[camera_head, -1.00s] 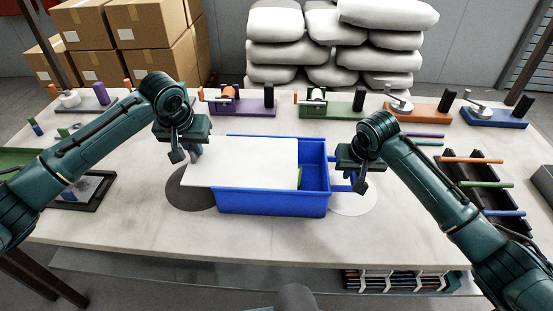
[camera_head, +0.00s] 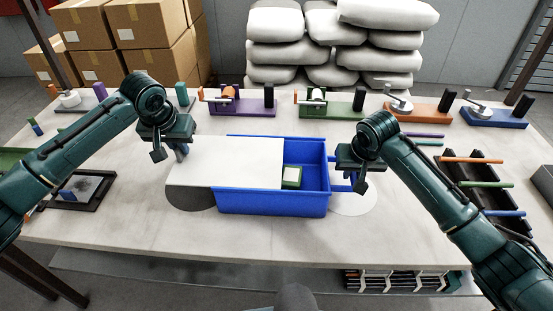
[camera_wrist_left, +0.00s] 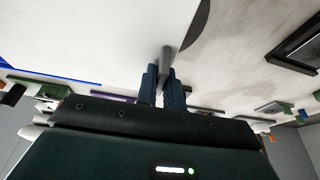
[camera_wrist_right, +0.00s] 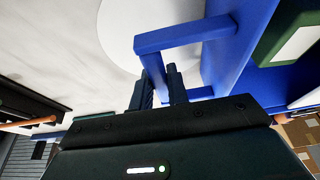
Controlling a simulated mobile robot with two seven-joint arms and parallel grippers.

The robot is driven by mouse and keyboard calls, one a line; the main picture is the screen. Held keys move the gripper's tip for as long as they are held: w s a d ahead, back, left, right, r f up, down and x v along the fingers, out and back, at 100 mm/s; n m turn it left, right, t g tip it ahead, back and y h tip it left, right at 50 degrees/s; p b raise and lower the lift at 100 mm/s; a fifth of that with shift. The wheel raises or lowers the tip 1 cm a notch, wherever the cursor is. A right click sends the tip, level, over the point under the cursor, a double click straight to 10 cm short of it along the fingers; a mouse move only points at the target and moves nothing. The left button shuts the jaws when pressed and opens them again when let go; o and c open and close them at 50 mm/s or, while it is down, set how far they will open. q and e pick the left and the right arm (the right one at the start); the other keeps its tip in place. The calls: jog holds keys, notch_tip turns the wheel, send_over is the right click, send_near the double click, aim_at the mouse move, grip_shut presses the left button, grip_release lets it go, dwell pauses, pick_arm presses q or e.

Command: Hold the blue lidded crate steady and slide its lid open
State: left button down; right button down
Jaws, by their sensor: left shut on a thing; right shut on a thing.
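The blue crate (camera_head: 270,202) stands on the table in the middle of the head view. Its white lid (camera_head: 225,160) is slid toward the left and overhangs the crate's left end. The right part of the crate is uncovered and shows a green block with a pale top (camera_head: 292,176) inside. My left gripper (camera_head: 182,152) is shut on a grey handle (camera_wrist_left: 167,60) at the lid's left end. My right gripper (camera_head: 352,180) is shut on the blue handle (camera_wrist_right: 152,65) at the crate's right end.
A dark grey disc (camera_head: 188,198) lies under the lid's overhang, and a white disc (camera_head: 355,202) lies under the crate's handle. A black tray (camera_head: 75,190) lies at the left. A dark rack with coloured rods (camera_head: 480,195) stands at the right. Fixtures line the back edge.

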pick_arm(q)
jog(key=shift+a, duration=1.75)
pick_arm(e)
jog(key=shift+d, duration=0.15)
pick_arm(q)
jog(key=c, duration=1.5)
grip_release()
jog(key=shift+d, duration=0.1)
jog(key=shift+o, duration=0.2)
jog(key=shift+r, duration=0.1)
jog(key=v, duration=1.1)
jog(key=shift+s+r, duration=0.15)
jog(key=shift+r, duration=0.25)
pick_arm(e)
jog(key=c, duration=0.8)
grip_release()
